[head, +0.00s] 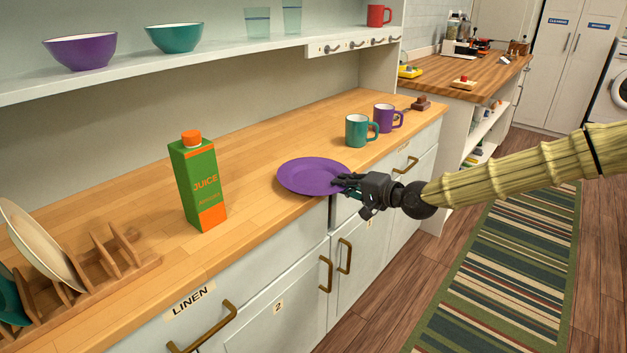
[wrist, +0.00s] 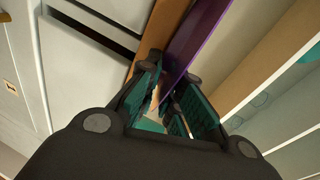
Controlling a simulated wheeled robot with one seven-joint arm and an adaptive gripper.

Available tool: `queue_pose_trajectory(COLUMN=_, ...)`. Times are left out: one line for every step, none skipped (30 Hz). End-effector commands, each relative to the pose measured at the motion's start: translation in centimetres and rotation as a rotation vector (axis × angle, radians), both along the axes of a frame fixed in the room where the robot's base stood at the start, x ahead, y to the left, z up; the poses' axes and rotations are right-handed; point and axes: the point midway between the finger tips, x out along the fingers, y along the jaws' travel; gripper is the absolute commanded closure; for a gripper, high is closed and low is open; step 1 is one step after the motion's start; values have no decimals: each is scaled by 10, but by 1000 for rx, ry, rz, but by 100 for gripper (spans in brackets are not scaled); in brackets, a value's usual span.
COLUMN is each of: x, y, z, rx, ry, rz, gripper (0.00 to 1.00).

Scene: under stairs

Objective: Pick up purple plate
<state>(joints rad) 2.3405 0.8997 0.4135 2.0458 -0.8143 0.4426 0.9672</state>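The purple plate (head: 308,174) lies on the wooden counter near its front edge, with its right side beside my gripper. My gripper (head: 347,184) is at the plate's right rim, coming in from the right at about counter height. In the wrist view the plate (wrist: 203,35) shows nearly edge-on, its rim reaching between the teal-padded fingers of my gripper (wrist: 170,76). The fingers stand apart, with a gap visible between them. The exact contact between pads and rim is hard to make out.
A green juice carton (head: 198,183) stands left of the plate. A teal mug (head: 357,131) and a purple mug (head: 384,118) stand behind it to the right. A wooden dish rack (head: 100,262) is at the near left. Drawers with brass handles (head: 325,273) lie below the counter edge.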

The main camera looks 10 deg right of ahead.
Motion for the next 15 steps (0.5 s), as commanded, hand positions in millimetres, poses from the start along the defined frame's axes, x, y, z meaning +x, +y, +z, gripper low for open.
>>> queue_pose_trajectory(x=0, y=0, z=1, rx=1, ry=-1, rz=0, gripper=100)
queue_pose_trajectory(x=0, y=0, z=1, rx=1, ry=-1, rz=0, gripper=100)
queue_pose_trajectory(x=0, y=0, z=2, rx=2, ry=-3, rz=0, gripper=100)
queue_pose_trajectory(x=1, y=0, z=2, rx=2, ry=-3, rz=0, gripper=100)
queue_pose_trajectory(x=0, y=0, z=2, rx=2, ry=-3, rz=0, gripper=100)
queue_pose_trajectory(x=0, y=0, z=2, rx=2, ry=-3, rz=0, gripper=100)
queue_pose_trajectory(x=0, y=0, z=2, rx=2, ry=-3, rz=0, gripper=100)
queue_pose_trajectory(x=0, y=0, z=2, rx=2, ry=-3, rz=0, gripper=100)
queue_pose_trajectory(x=0, y=0, z=2, rx=2, ry=-3, rz=0, gripper=100)
queue_pose_trajectory(x=0, y=0, z=3, rx=2, ry=-3, rz=0, gripper=100)
queue_pose_trajectory(x=0, y=0, z=4, rx=2, ry=-3, rz=0, gripper=100)
queue_pose_trajectory(x=1, y=0, z=6, rx=2, ry=-3, rz=0, gripper=100)
queue_pose_trajectory(x=1, y=0, z=8, rx=2, ry=-3, rz=-1, gripper=100)
queue_pose_trajectory(x=1, y=0, z=11, rx=2, ry=-4, rz=-1, gripper=100)
queue_pose_trajectory(x=1, y=0, z=16, rx=3, ry=-5, rz=-1, gripper=100)
